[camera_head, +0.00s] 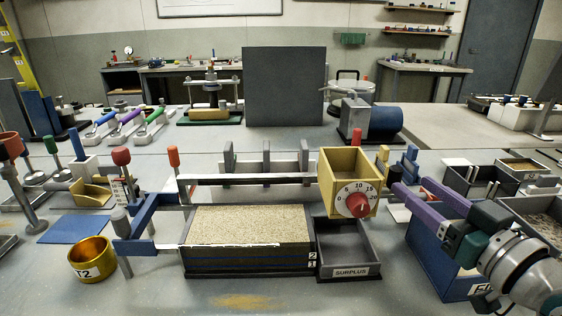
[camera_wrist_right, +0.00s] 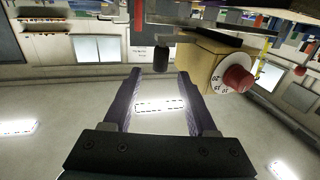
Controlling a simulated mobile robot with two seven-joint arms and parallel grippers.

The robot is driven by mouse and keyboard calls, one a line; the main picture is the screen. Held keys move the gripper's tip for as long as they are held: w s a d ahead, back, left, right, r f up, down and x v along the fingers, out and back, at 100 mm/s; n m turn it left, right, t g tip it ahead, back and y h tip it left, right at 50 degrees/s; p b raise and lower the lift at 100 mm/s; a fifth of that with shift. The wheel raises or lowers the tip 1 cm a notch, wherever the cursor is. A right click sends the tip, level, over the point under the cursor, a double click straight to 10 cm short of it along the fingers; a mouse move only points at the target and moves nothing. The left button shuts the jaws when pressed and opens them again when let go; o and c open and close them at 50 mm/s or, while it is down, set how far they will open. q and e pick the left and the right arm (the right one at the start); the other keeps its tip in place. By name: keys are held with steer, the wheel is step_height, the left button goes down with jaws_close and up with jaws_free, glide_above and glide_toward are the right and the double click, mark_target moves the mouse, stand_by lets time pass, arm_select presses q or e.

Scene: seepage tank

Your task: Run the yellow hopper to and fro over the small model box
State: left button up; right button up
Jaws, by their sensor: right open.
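The yellow hopper (camera_head: 350,165), with a red knob on a white numbered dial, sits at the right end of a dark rail (camera_head: 250,180). It is above the surplus tray, to the right of the sand. The model box (camera_head: 250,262) is dark-walled and filled with pale sand. My right gripper (camera_head: 410,189) is open, just right of the hopper. In the right wrist view the open fingers (camera_wrist_right: 159,72) point at a small dark grip (camera_wrist_right: 160,58) beside the hopper (camera_wrist_right: 205,62); the grip appears between or just beyond the fingertips. My left gripper is not in view.
The surplus tray (camera_head: 347,250) stands right of the model box. A blue-sided bin (camera_head: 440,262) lies under my right arm. A gold T2 ring (camera_head: 92,258) and a blue mat (camera_head: 75,229) are at left. Upright posts with red knobs stand nearby. The front table is mostly clear, with spilled sand (camera_head: 242,300).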

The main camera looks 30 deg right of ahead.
steer(key=v, duration=0.4)
steer(key=shift+c, duration=0.3)
